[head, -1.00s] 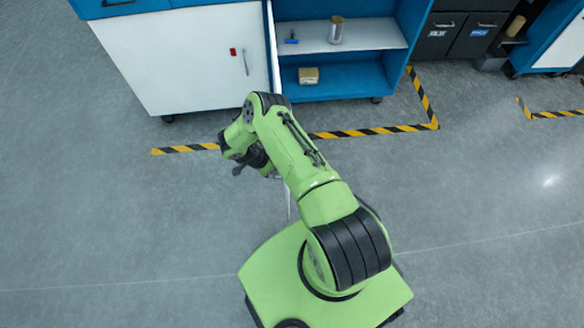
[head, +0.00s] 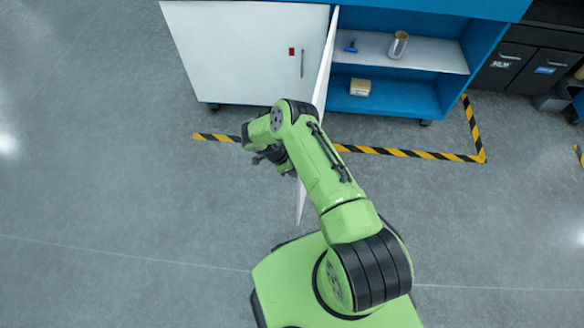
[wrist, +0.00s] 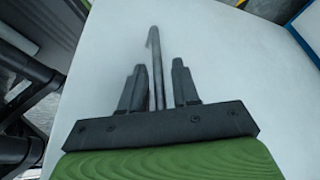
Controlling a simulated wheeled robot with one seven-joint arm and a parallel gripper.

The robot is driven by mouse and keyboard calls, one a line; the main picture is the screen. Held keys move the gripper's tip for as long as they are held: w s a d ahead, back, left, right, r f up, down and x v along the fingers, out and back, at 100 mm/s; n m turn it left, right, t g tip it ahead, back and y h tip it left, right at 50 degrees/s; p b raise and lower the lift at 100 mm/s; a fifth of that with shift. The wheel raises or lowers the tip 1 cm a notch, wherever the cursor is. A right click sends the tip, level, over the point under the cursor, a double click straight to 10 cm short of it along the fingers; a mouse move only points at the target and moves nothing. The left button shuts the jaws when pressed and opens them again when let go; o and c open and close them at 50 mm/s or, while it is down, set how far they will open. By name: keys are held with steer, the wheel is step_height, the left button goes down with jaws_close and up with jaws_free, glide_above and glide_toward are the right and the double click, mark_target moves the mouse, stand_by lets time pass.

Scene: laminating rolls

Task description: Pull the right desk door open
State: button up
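The white desk door (head: 323,75) stands out from the blue desk, seen nearly edge-on in the head view, with an open shelf bay to its right. Its pale face (wrist: 225,70) fills much of the wrist view. A thin grey bar handle (wrist: 155,62) stands on that face. My gripper (wrist: 157,72) has its two dark fingers apart, one on each side of the handle, with gaps showing between. In the head view my gripper (head: 270,157) is at the left side of the door, partly hidden by my arm.
Left of the open door is a white front (head: 245,55) with a handle and a red mark. The shelf bay (head: 450,58) holds a roll (head: 398,45), a blue item (head: 351,47) and a box (head: 360,87). Yellow-black tape (head: 415,153) marks the floor. Floor to the left is clear.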

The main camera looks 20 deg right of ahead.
steer(key=shift+o, duration=0.3)
steer(key=p+v, duration=0.4)
steer(key=v, duration=1.1)
steer(key=shift+r+p, duration=0.35)
steer(key=shift+w, duration=0.1)
step_height(320, 180, up, 32)
steer(key=d+n+t+y+p, duration=0.1)
steer(key=d+n+t+p, duration=0.2)
steer(key=n, duration=0.5)
steer(key=s+r+n+t+y+p, duration=0.1)
steer(key=s+r+n+p, duration=0.3)
steer(key=s+r, duration=0.75)
steer(key=s+r+n+t+y+p, duration=0.1)
steer(key=s+r+n, duration=0.1)
steer(key=s, duration=0.5)
steer(key=s+r+n+t+y, duration=0.1)
steer(key=s+r+n, duration=0.2)
steer(key=s+n, duration=0.2)
steer(key=s, duration=0.3)
steer(key=shift+a+y+p, duration=0.15)
steer(key=shift+y+p, duration=0.15)
steer(key=shift+p, duration=0.1)
